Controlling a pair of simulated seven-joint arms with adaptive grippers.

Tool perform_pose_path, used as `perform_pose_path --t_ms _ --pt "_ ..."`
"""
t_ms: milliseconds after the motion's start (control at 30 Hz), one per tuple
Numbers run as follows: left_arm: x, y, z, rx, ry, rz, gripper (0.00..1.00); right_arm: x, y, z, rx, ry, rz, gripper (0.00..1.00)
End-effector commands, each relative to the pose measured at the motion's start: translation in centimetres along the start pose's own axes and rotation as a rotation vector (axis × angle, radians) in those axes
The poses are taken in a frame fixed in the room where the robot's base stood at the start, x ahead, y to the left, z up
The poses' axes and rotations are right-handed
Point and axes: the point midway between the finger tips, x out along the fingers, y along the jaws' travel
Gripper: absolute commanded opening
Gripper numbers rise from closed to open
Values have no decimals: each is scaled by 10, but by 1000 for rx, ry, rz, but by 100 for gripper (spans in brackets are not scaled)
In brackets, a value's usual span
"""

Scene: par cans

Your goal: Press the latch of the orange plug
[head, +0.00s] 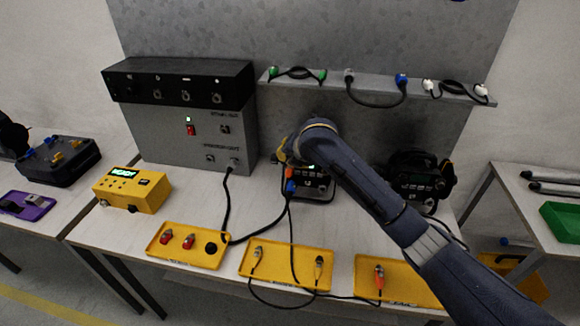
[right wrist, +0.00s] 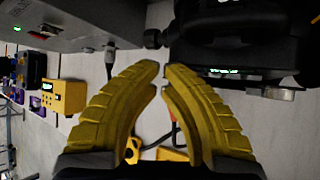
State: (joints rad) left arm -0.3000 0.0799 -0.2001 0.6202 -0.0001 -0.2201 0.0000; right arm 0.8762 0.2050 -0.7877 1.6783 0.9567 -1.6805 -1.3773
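An orange-banded plug (head: 379,278) stands in the right yellow tray (head: 366,266) in the head view. Another small orange piece (head: 289,172) shows just below my right gripper (head: 284,154), above a blue connector (head: 290,187) at the left of a black device (head: 318,190). I cannot tell which orange piece is the plug with the latch, and no latch is clear. In the right wrist view, the yellow fingers (right wrist: 161,72) have a narrow gap between their tips, with nothing visible held. My left gripper is not in view.
A grey panel box (head: 190,135) stands at the back left. A yellow box (head: 131,189) and yellow trays (head: 188,262) with connectors lie around the bench. Cables cross the bench front. A second black device (head: 418,178) stands right of my arm. A shelf (head: 330,86) carries cables.

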Motion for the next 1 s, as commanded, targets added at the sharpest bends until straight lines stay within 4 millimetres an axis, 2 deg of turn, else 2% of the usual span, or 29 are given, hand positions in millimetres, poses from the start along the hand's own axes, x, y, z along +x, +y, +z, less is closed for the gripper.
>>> perform_pose_path --t_ms 533,1000 --pt "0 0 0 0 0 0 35 2 -2 -1 0 0 -2 0" --pt "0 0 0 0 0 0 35 -9 6 6 -1 0 -1 0"
